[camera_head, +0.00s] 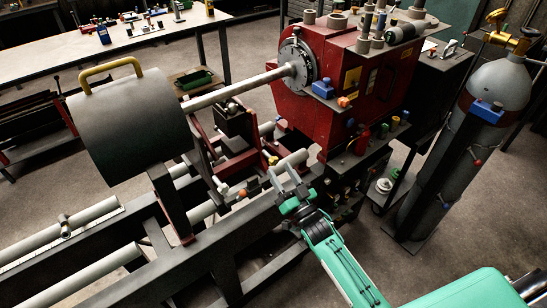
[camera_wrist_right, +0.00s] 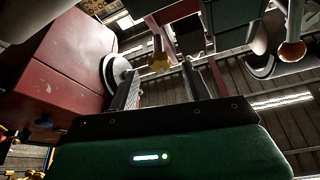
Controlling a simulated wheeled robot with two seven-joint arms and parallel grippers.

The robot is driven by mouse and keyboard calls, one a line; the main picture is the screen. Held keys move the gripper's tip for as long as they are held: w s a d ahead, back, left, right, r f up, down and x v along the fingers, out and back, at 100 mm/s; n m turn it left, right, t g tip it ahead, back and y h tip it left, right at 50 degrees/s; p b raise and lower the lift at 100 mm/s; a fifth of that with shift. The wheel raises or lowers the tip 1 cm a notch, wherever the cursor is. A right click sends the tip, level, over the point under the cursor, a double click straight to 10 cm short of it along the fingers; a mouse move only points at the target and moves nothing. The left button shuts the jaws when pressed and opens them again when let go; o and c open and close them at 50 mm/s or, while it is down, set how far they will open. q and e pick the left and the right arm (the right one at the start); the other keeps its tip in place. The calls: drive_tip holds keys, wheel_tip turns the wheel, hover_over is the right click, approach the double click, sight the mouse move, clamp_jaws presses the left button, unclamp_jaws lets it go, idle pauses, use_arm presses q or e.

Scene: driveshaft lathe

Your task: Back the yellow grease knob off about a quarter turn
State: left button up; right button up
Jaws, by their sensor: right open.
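The yellow knob (camera_wrist_right: 158,57) shows in the right wrist view, just beyond my fingers and roughly between them. It looks apart from both fingers. In the head view, a small orange-yellow knob (camera_head: 273,160) sits on the lathe carriage near my right gripper (camera_head: 284,174); I cannot tell for sure that it is the same knob. My right gripper is open and empty, reaching over the lathe bed from the lower right. Its fingers also show in the right wrist view (camera_wrist_right: 160,82). My left gripper is not in view.
The red headstock (camera_head: 340,85) stands behind, with a grey shaft (camera_head: 235,92) running to a grey guard (camera_head: 130,125) with a yellow handle. An orange ball knob (camera_wrist_right: 290,52) hangs close by on the right. A gas cylinder (camera_head: 500,85) stands at the right.

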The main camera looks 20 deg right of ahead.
sight(275, 163)
drive_tip(key=x, duration=0.4)
drive_tip(key=shift+p, duration=0.35)
drive_tip(key=shift+w+a+r, duration=0.1)
drive_tip(key=shift+w+r, duration=0.05)
drive_tip(key=shift+w, duration=0.25)
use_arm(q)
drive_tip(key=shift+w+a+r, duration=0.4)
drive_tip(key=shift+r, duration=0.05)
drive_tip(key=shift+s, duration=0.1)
use_arm(e)
drive_tip(key=c, duration=1)
